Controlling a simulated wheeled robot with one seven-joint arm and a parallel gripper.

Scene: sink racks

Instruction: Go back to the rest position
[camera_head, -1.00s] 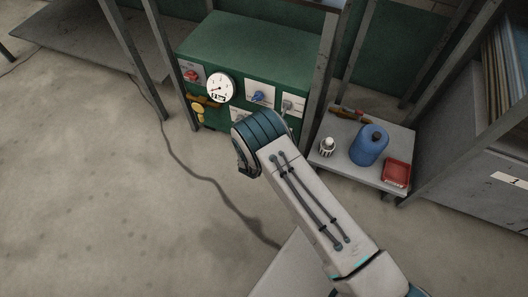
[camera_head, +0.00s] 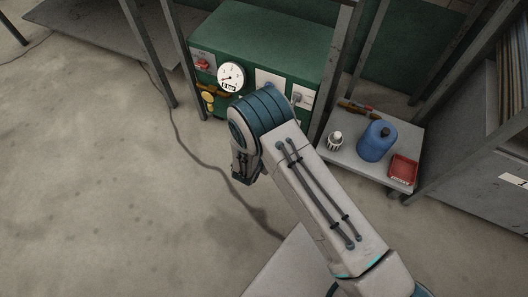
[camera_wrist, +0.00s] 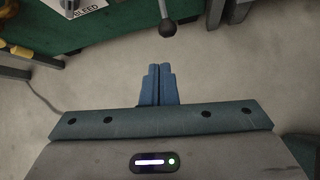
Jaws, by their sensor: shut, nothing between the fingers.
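My gripper shows in the wrist view (camera_wrist: 159,84), its two blue fingers together with nothing between them. It points over bare concrete floor, close to the green cabinet. A dark ball-ended lever (camera_wrist: 168,26) hangs just beyond the fingertips, apart from them in the picture. In the head view my arm reaches up from the lower right and bends down at its blue joint. The fingers are hidden there behind the arm. The green cabinet (camera_head: 275,28) stands behind the arm, with a round white gauge (camera_head: 230,77) and a red knob (camera_head: 202,65) on its front.
Grey posts stand beside the cabinet. A dark cable (camera_head: 205,183) lies on the floor. The floor at the left is open.

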